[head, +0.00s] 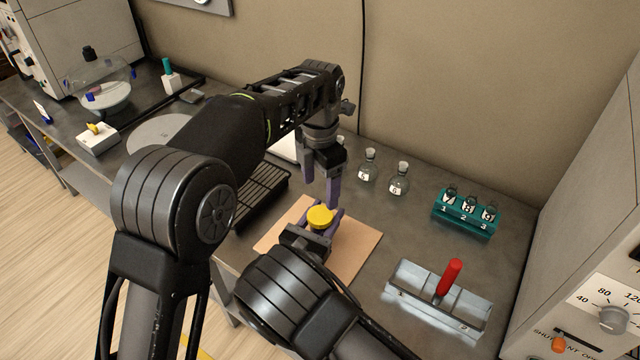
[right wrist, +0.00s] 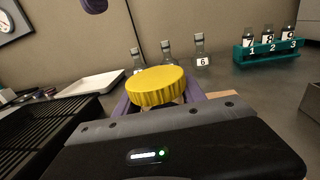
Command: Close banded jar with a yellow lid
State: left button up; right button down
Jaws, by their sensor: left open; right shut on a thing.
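The yellow lid (head: 320,217) is round with a ridged rim and sits level over the tan board. It shows large in the right wrist view (right wrist: 155,86). The jar under it is almost wholly hidden by the lid and my right gripper; its bands do not show. My right gripper (head: 325,223) has its purple fingers around the jar just below the lid, shut on it. I cannot tell how firmly the lid is seated. My left gripper (head: 321,188) is open and empty, pointing down just above the lid; one fingertip shows in the right wrist view (right wrist: 95,5).
The tan board (head: 362,247) lies beneath. Stoppered flasks (head: 399,180) stand behind it, with a teal vial rack (head: 466,213) to the right. A metal tray with a red handle (head: 449,277) is at front right. A black rack (head: 262,197) is left of the board.

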aim_at(320, 214)
pick_arm(q)
jog(key=shift+f, duration=4.05)
jog(key=shift+c, duration=0.3)
